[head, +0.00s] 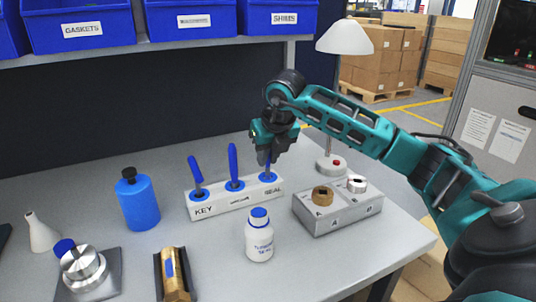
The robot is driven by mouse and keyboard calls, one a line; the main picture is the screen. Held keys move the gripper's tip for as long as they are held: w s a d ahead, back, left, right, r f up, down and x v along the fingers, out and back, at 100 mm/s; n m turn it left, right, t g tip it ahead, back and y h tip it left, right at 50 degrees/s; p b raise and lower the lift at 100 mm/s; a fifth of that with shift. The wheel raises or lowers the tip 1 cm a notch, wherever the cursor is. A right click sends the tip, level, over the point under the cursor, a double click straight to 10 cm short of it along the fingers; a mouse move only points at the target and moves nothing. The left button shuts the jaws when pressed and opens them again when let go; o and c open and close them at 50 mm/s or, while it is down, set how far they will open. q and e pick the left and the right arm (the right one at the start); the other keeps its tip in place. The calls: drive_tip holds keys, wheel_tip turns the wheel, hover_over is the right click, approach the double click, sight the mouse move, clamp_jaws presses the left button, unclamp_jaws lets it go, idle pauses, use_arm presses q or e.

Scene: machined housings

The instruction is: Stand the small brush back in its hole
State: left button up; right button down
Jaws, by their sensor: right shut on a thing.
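My right gripper (268,155) points down and is shut on the blue handle of the small brush (268,165). The brush is upright over the right-hand hole of the white rack (212,209), by the "SEAL" label. Its lower end meets the blue ring there; how deep it sits cannot be told. The fingers hide the top of the handle. Two other blue-handled tools stand in the rack: a tilted one (196,170) at "KEY" and a more upright one (233,164) in the middle, whose label is too small to read. My left gripper is out of view.
A grey block (338,213) with two round parts stands right of the rack, a lamp (344,40) behind it. A white bottle (259,237) stands in front, a blue bottle (138,200) to the left. Metal and brass parts lie at front left.

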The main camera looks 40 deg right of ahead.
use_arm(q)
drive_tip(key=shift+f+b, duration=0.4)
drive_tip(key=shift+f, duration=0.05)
use_arm(e)
drive_tip(key=shift+f, duration=0.65)
drive_tip(key=c, duration=1)
unclamp_jaws()
drive_tip(key=shift+o, duration=0.2)
drive_tip(key=shift+s+r, duration=0.1)
drive_tip(key=shift+r, duration=0.35)
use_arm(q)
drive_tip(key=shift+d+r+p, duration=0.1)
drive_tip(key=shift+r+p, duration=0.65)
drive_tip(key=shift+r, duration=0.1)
use_arm(e)
drive_tip(key=v, duration=1.2)
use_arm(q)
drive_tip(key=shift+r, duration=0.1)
use_arm(e)
drive_tip(key=shift+s+a, duration=0.1)
